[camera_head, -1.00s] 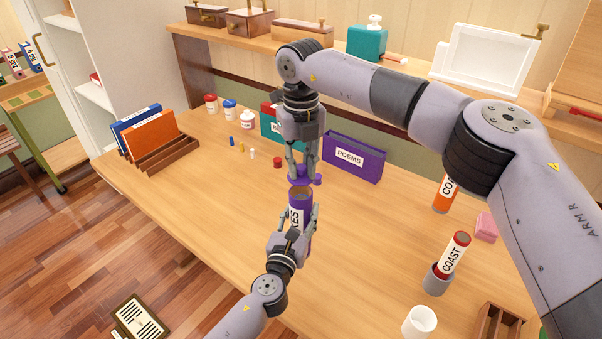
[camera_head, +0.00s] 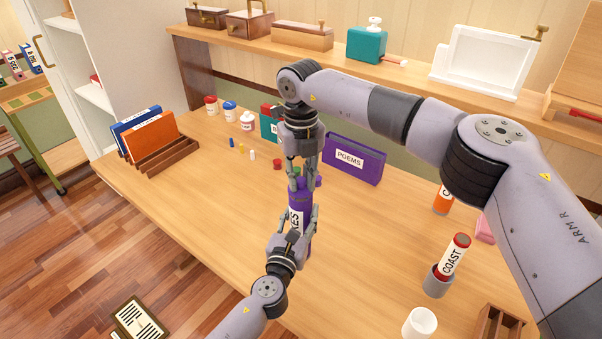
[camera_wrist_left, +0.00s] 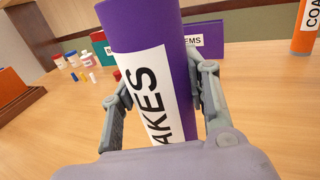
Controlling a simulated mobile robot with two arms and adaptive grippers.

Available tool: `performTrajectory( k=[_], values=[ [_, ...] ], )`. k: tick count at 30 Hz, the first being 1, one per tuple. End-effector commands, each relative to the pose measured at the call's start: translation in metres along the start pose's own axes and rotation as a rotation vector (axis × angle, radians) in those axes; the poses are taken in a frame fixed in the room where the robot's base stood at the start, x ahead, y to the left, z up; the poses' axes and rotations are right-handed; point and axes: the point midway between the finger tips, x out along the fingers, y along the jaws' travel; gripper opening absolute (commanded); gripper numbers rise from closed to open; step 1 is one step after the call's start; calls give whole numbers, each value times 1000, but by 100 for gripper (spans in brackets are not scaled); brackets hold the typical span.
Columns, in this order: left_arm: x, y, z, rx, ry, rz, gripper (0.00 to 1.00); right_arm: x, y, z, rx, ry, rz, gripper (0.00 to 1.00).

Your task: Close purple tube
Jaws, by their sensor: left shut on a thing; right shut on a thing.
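The purple tube (camera_head: 299,205), with a white label ending in "KES", stands roughly upright above the table. My left gripper (camera_head: 300,218) is shut around its body from the near side. My right gripper (camera_head: 301,184) points down from above, shut on a purple cap (camera_head: 300,184) at the tube's mouth. The fingers partly hide the cap, so I cannot tell whether it is seated or just above the rim.
Small red, green and purple caps lie just behind the tube. A purple "POEMS" box (camera_head: 354,158) stands behind right. The table's left middle is clear.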

Motion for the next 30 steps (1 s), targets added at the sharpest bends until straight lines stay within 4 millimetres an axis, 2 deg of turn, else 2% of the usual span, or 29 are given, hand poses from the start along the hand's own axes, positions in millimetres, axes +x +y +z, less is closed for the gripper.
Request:
performTrajectory(
  k=[16, 30],
  values=[
    [0, 0, 0, 0, 0, 0, 0, 1, 0, 0, 0, 0, 0, 7],
    [0, 0, 0, 0, 0, 0, 0, 10, 0, 0, 1, 1, 0, 7]
  ],
)
